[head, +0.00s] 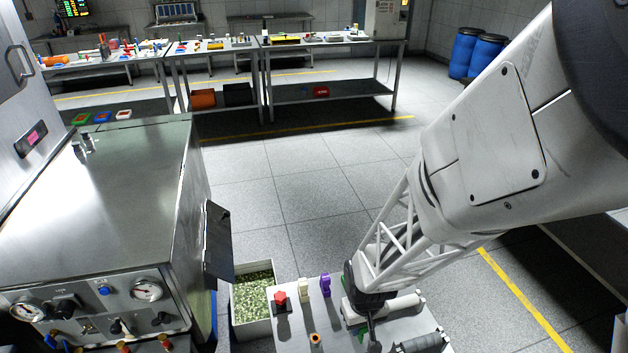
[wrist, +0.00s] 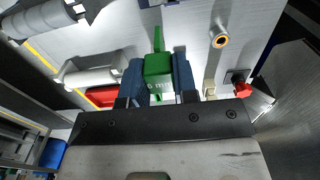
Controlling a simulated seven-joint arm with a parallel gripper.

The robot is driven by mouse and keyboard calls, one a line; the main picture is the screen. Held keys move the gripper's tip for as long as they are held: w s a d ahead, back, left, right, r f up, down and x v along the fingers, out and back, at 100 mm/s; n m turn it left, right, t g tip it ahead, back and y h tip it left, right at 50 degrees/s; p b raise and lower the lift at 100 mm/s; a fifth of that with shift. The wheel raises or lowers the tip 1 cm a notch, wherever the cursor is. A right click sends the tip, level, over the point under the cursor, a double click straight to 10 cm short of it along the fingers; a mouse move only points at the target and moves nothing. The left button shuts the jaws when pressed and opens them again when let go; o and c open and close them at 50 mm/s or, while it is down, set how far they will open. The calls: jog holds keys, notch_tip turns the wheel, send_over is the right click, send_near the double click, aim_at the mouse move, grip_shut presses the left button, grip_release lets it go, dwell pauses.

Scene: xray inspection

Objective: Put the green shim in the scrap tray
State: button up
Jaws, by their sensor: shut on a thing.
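My gripper (wrist: 158,85) is shut on the green shim (wrist: 158,67), which sits between its blue fingertips in the wrist view. The shim has faint lettering on its face and a thin green tab beyond it. In the head view my gripper (head: 362,322) is over the pale bench top at the bottom, and a small bit of green (head: 362,336) shows beside it. I cannot tell whether the shim touches the bench. A red flat thing (wrist: 103,96) shows partly behind the fingers in the wrist view. I cannot tell which thing is the scrap tray.
The bench holds a red knob-like part (head: 281,297), a cream part (head: 304,291), a purple part (head: 325,285), an orange-ringed part (head: 316,338), a white cylinder (head: 392,305) and a dark cylinder (head: 424,343). A bin of green granules (head: 252,322) stands left, beside a metal cabinet (head: 100,190).

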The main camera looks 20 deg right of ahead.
jog(key=w+d+r, duration=0.2)
jog(key=w+d, duration=1.4)
jog(key=w, duration=0.4)
jog(key=shift+w+d+r, duration=0.15)
jog(key=shift+w+d, duration=0.15)
jog(key=shift+d, duration=0.05)
notch_tip(320, 180, down, 6)
jog(key=shift+f, duration=2)
jog(key=shift+f, duration=0.1)
jog(key=o, duration=0.9)
